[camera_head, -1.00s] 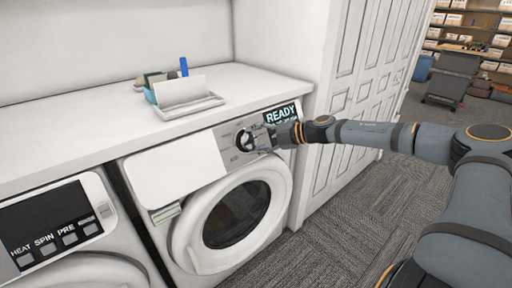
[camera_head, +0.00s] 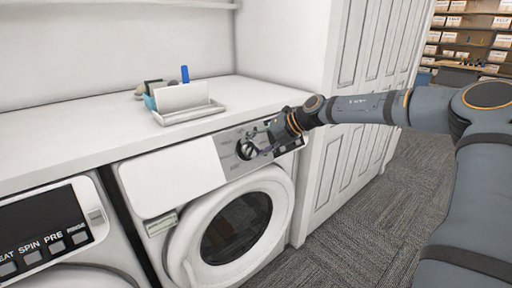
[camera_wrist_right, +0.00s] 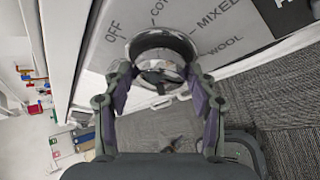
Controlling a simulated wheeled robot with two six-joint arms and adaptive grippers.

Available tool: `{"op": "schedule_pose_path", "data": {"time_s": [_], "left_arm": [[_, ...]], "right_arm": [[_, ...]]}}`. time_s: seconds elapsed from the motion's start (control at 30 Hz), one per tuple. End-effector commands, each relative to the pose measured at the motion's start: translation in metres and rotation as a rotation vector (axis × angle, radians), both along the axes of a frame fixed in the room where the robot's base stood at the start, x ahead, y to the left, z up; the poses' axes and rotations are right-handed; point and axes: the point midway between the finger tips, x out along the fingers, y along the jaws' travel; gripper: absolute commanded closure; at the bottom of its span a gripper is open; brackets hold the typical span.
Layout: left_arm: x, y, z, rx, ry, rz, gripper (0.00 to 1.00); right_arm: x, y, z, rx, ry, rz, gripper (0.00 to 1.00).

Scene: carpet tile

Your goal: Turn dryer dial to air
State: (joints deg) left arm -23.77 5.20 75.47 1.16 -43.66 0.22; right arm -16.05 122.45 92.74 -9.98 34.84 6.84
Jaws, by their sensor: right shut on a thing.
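The dryer (camera_head: 175,240) is the white front-loader in the middle of the head view. Its dark round dial (camera_head: 245,150) is on the grey control panel (camera_head: 228,141). My right gripper (camera_head: 257,147) reaches it from the right and is shut on the dial. In the right wrist view the dial (camera_wrist_right: 160,42) sits between the two fingers of my right gripper (camera_wrist_right: 158,82). Labels reading OFF, MIXED and WOOL show around it, with another partly hidden. I cannot read an air label or tell the dial's exact setting. My left gripper is out of view.
A white counter (camera_head: 90,120) runs above the machines, with a tray (camera_head: 190,114) holding cards and small items. A second machine (camera_head: 50,235) stands at the left. White panelled doors (camera_head: 350,140) rise at the right. Carpet (camera_head: 345,240) in front is clear.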

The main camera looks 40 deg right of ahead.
Motion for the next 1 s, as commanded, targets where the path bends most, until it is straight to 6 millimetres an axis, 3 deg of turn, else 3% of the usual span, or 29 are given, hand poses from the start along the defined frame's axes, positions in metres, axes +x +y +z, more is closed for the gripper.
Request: {"op": "schedule_pose_path", "data": {"time_s": [0.47, 0.5, 0.67, 1.0], "left_arm": [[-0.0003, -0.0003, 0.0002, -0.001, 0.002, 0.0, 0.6], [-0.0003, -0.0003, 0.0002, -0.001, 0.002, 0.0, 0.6], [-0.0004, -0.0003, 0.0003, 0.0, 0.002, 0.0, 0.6], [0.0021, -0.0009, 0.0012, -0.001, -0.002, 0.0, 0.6]], "right_arm": [[-0.0014, 0.0018, -0.0025, -0.012, 0.005, 0.012, 0.74], [-0.0014, 0.0018, -0.0025, -0.012, 0.005, 0.012, 0.41], [-0.0009, 0.0012, -0.0017, -0.012, 0.003, 0.01, 0.2], [-0.0001, 0.0004, 0.0023, -0.012, -0.001, 0.008, 0.2]]}}
